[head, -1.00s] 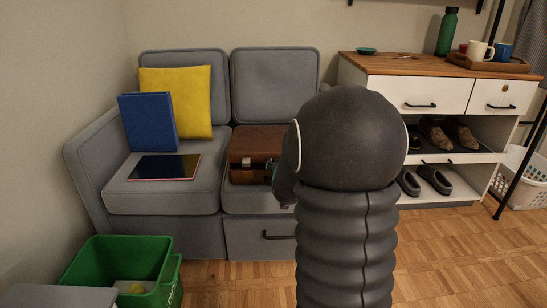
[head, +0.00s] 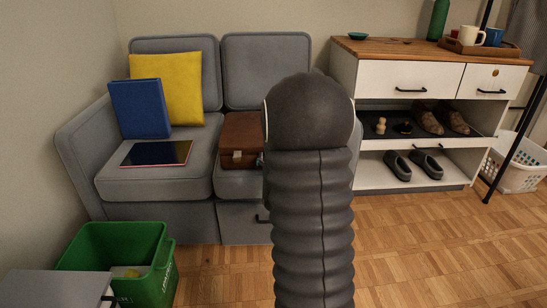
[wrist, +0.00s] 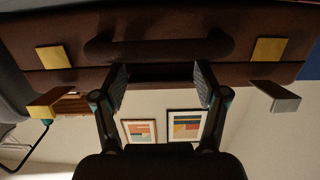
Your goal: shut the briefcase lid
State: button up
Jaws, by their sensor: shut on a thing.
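The brown briefcase (head: 241,132) lies on the right seat of the grey sofa; my arm hides its right part. Its top looks flat, with the lid down or nearly down. In the wrist view the briefcase front (wrist: 160,18) fills the upper part, with a dark handle (wrist: 160,46) and a gold latch plate (wrist: 55,57) on each side. Hinged latch pieces (wrist: 275,95) stick out from the edge. My gripper (wrist: 160,86) is at the middle of this front, fingers apart by the handle and shut on the briefcase; the exact part gripped is unclear.
A green bin (head: 150,285) stands at front left. A white cabinet (head: 390,75) with shoes stands right. Floor (head: 430,250) is clear.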

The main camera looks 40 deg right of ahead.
jog(key=o, duration=1.7)
jog(key=shift+a+f, duration=0.3)
jog(key=shift+f, duration=0.5)
jog(key=shift+d+r, duration=0.1)
jog(key=shift+s+d+r, duration=0.1)
jog(key=shift+r, duration=0.1)
jog(key=v, duration=0.7)
jog(key=shift+s+r, duration=0.15)
jog(key=shift+s, duration=0.05)
